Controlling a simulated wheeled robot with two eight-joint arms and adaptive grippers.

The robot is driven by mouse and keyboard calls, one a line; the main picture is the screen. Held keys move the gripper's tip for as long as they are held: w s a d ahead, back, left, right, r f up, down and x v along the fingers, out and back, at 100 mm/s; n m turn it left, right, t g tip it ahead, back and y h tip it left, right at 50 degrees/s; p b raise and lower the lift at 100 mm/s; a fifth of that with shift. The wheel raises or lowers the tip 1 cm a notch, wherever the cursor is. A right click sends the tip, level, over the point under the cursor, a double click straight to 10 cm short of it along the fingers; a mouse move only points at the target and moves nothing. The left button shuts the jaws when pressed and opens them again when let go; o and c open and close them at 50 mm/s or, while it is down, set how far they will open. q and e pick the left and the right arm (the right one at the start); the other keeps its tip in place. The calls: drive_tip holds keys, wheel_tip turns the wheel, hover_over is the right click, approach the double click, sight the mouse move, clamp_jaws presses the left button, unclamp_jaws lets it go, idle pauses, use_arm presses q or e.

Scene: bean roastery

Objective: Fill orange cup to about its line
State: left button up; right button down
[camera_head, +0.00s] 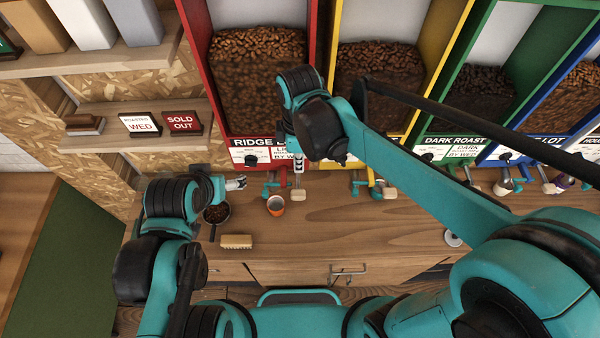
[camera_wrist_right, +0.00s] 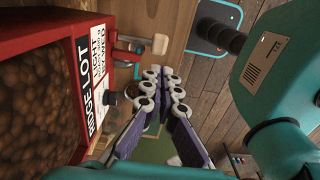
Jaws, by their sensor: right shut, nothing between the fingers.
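The orange cup (camera_head: 276,205) stands upright on the wooden counter, below the red Ridge Lot bin (camera_head: 257,90) of brown beans. I cannot make out its line or how full it is. My right gripper (camera_head: 298,171) is shut and empty, in front of the red bin's label and just above the wooden lever handle (camera_head: 298,194). In the right wrist view the fingers (camera_wrist_right: 165,92) are beside the bin, and the handle (camera_wrist_right: 160,44) shows beyond them. My left gripper (camera_head: 238,183) is small in view, left of the cup and above a dark pan of beans (camera_head: 215,213).
A brush (camera_head: 236,241) lies on the counter (camera_head: 350,222) at front left. Yellow, green and blue bins with levers continue to the right. A small shelf with signs (camera_head: 183,122) is at left. The counter right of the cup is mostly clear.

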sight(299, 194)
drive_tip(key=shift+s+r, duration=0.1)
drive_tip(key=shift+r, duration=0.05)
wheel_tip(299, 194, down, 14)
drive_tip(key=shift+p, duration=0.45)
idle(0.4)
